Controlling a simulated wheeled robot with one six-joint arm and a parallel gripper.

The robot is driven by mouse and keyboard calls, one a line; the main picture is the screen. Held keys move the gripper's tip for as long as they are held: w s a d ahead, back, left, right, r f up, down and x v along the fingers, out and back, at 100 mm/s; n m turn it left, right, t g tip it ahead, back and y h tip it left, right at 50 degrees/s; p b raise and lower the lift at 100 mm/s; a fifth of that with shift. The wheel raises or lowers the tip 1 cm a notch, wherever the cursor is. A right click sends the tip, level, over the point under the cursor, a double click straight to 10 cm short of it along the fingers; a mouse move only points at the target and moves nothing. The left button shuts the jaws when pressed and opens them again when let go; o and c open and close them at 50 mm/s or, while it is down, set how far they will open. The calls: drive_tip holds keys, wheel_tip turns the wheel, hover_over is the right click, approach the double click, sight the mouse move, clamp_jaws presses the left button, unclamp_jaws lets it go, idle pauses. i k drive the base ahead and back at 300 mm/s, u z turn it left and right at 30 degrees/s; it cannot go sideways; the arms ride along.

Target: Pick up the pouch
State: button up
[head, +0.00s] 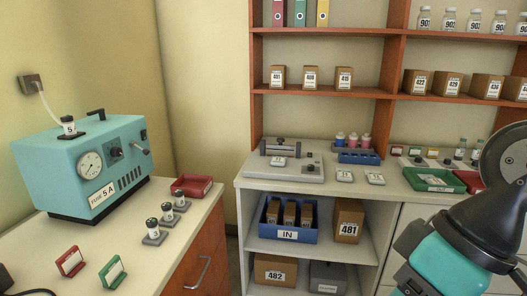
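I cannot pick out the pouch for certain. A flat pale item with a label (437,184) lies in the green tray (458,187) on the right counter, but it is too small to tell what it is. Two small flat labelled items (344,176) (375,178) lie on the counter to the left of that tray. My gripper is not in view; only links of my arm show at the lower right, and they cover part of the counter there.
A grey device (294,167) and blue rack (358,157) stand on the back counter. Boxes and a blue bin (288,236) fill shelves below.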

sight(277, 160)
drive_tip(key=u, duration=0.15)
drive_tip(key=i, duration=2.2)
drive_tip(key=u, duration=0.15)
